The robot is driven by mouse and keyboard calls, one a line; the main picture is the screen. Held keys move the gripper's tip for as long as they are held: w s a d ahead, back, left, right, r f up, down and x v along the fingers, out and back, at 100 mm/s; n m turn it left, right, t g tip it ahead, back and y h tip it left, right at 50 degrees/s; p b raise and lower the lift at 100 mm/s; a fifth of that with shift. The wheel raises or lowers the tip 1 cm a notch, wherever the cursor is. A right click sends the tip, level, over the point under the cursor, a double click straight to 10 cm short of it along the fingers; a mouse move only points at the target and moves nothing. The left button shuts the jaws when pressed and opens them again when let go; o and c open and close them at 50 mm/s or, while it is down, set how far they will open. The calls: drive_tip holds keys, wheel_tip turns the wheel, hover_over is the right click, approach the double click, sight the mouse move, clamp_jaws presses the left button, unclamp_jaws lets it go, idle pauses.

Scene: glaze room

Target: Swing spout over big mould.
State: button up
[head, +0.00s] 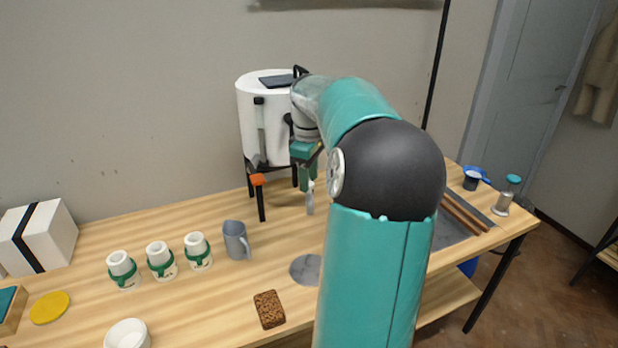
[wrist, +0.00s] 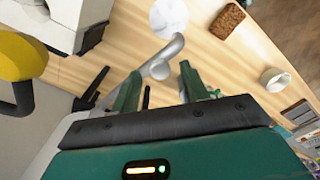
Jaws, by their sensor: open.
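My gripper (head: 308,178) is open below the white tank in the head view. In the wrist view, the grey metal spout (wrist: 172,50), a bent tube with a rounded end, appears between and just beyond the open fingers (wrist: 160,90). I cannot tell if they touch it. A grey piece, likely this spout (head: 310,198), hangs at my gripper in the head view. The white cylindrical tank (head: 262,132) stands on black legs. A white block with a black strap (head: 40,237), possibly the big mould, is at the far left. Three small white moulds with green bands (head: 160,258) stand in a row.
A grey jug (head: 236,240), a grey disc (head: 305,270), a brown sponge (head: 269,309) and a white bowl (head: 127,334) are on the wooden table. A yellow disc (head: 49,308) lies at left. A grey tray (head: 447,236) and a teal-capped shaker (head: 504,200) are at right.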

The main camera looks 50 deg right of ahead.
drive_tip(key=shift+f, duration=0.4)
clamp_jaws()
drive_tip(key=shift+s, duration=0.1)
drive_tip(key=s+d+n, duration=0.3)
drive_tip(key=d+n, duration=0.1)
drive_tip(key=d, duration=0.1)
drive_tip(key=shift+s+n, duration=0.3)
drive_tip(key=shift+n, duration=0.1)
drive_tip(key=shift+r, duration=0.1)
unclamp_jaws()
